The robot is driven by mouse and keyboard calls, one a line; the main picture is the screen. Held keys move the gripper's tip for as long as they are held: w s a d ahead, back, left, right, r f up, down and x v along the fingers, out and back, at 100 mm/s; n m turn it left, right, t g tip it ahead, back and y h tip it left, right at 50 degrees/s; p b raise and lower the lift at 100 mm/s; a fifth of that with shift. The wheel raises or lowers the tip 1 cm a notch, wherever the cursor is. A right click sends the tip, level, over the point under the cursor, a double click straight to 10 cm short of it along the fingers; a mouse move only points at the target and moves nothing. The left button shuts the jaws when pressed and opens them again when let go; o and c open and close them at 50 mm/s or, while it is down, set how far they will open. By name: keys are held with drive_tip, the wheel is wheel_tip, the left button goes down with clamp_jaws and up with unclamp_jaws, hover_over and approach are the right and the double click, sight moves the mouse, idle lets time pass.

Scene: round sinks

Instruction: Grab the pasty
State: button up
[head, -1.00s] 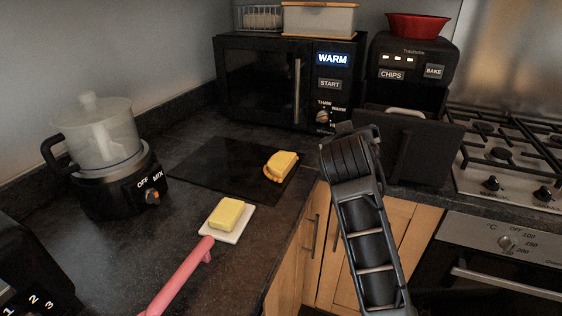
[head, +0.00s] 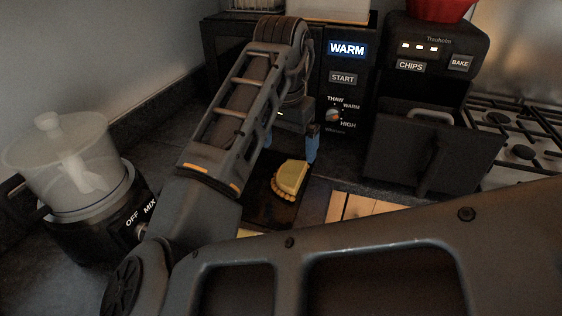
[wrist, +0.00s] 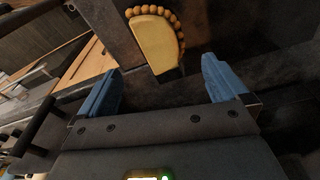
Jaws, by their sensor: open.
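The pasty (head: 289,180) is a yellow half-round with a scalloped, crimped brown edge. It lies on the dark flat board (head: 262,208) on the counter, near the counter's front edge. My gripper (head: 290,142) hangs above and behind it in the head view, partly hidden by my own arm. In the wrist view the pasty (wrist: 157,42) lies beyond the blue fingertips, roughly between their lines and nearer the left finger. My gripper (wrist: 160,82) is open and empty, apart from the pasty.
A microwave (head: 345,80) stands close behind my gripper. An air fryer (head: 430,110) with its drawer pulled out stands to the right, beside a gas hob (head: 515,140). A food mixer (head: 70,185) stands at the left. My arm covers much of the counter.

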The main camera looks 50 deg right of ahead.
sight(290, 172)
drive_tip(key=shift+w+f, duration=0.15)
drive_tip(key=shift+f, duration=0.15)
drive_tip(key=shift+d+f+p, duration=0.2)
drive_tip(key=shift+f, duration=0.95)
drive_tip(key=shift+d+f+p, duration=0.15)
drive_tip(key=shift+f+p, duration=0.05)
drive_tip(key=shift+f, duration=1)
drive_tip(key=shift+d+f+p, duration=0.2)
drive_tip(key=shift+f, duration=0.95)
drive_tip(key=shift+c, duration=0.4)
drive_tip(key=c, duration=1.1)
